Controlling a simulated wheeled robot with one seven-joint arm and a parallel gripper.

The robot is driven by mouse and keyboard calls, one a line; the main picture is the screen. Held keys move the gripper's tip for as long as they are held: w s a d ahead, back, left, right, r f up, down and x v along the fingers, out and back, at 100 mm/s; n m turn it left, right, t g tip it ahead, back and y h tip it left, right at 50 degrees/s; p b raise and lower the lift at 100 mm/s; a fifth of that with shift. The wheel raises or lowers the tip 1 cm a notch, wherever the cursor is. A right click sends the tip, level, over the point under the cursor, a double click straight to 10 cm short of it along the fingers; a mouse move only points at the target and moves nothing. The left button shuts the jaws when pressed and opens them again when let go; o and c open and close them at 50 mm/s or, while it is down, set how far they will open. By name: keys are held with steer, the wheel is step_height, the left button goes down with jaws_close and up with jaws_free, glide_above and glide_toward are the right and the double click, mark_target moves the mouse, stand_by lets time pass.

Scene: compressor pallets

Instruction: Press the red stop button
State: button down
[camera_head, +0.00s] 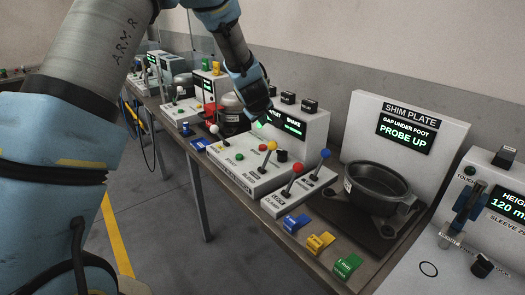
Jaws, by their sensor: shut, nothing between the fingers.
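A small red button (222,143) shows on the sloped top of a white console (262,178) in the middle of the bench. The label of the red one is too small to read. My gripper (262,112) hangs from my arm above the back of this console, in front of its upright display panel. It appears dark, shut and empty, and its fingertips are hard to make out.
A dark pot (376,186) stands before the SHIM PLATE panel (408,122). Blue, yellow and green blocks (348,265) line the bench's front edge.

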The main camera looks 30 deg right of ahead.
mark_target(263, 148)
step_height(263, 148, down, 6)
steer(key=b, duration=0.5)
steer(key=shift+f, duration=0.25)
steer(key=shift+f, duration=0.1)
stand_by(1.4)
steer(key=shift+f, duration=0.3)
steer(key=shift+f+b, duration=0.55)
steer(key=shift+b, duration=0.15)
stand_by(0.5)
stand_by(0.4)
steer(key=shift+r+p, duration=0.85)
steer(key=shift+r, duration=0.1)
steer(key=shift+r+p, duration=2.2)
steer(key=shift+r, duration=0.3)
